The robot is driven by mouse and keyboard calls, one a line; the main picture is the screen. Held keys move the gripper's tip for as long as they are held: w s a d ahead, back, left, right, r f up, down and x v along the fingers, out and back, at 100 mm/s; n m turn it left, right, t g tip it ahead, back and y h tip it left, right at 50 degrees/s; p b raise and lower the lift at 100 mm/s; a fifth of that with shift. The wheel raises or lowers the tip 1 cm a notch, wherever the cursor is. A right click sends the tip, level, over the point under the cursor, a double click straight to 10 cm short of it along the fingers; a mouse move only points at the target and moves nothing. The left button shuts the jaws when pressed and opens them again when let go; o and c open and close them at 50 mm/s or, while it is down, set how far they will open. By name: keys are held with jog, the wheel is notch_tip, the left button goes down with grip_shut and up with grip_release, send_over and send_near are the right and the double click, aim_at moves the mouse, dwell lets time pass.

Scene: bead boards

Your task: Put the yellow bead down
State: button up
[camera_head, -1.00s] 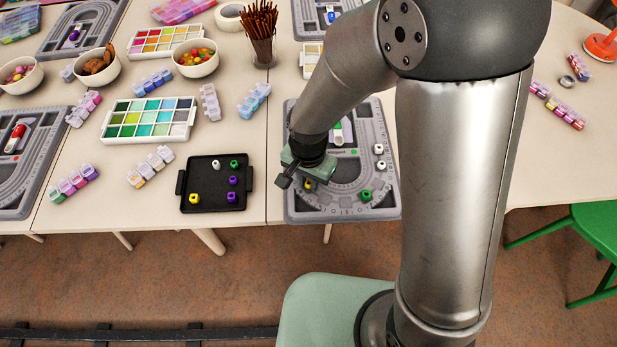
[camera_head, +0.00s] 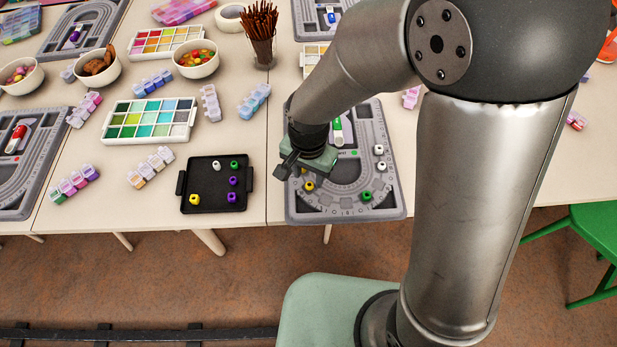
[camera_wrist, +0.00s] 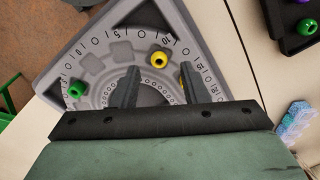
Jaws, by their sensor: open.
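A yellow bead (camera_head: 309,186) rests on the grey bead board (camera_head: 345,212), near its front left part. In the wrist view this yellow bead (camera_wrist: 159,60) sits on the board near the number scale, between the lines of my fingers but apart from them. A second yellow bead (camera_wrist: 183,82) is partly hidden behind my right-hand finger in that view. My gripper (camera_wrist: 161,76) is open and empty above the board; it also shows in the head view (camera_head: 296,170). A green bead (camera_head: 365,196) and white beads (camera_head: 381,166) sit on the right of the board.
A black tray (camera_head: 186,205) left of the board holds another yellow bead (camera_head: 195,199), with purple, green and white ones. A cup of brown sticks (camera_head: 263,50) stands at the back. Bare table lies between tray and board.

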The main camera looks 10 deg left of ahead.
notch_tip(320, 180, up, 9)
jog(key=s+d+r+n, duration=0.2)
jog(key=s+d, duration=0.2)
jog(key=d, duration=0.6)
jog(key=s+d+r+n, duration=0.1)
jog(key=s+d, duration=0.3)
jog(key=d, duration=0.6)
jog(key=shift+s+r+n, duration=0.15)
jog(key=shift+r+n, duration=0.2)
jog(key=shift+n, duration=0.25)
dwell(0.9)
jog(key=shift+c, duration=1)
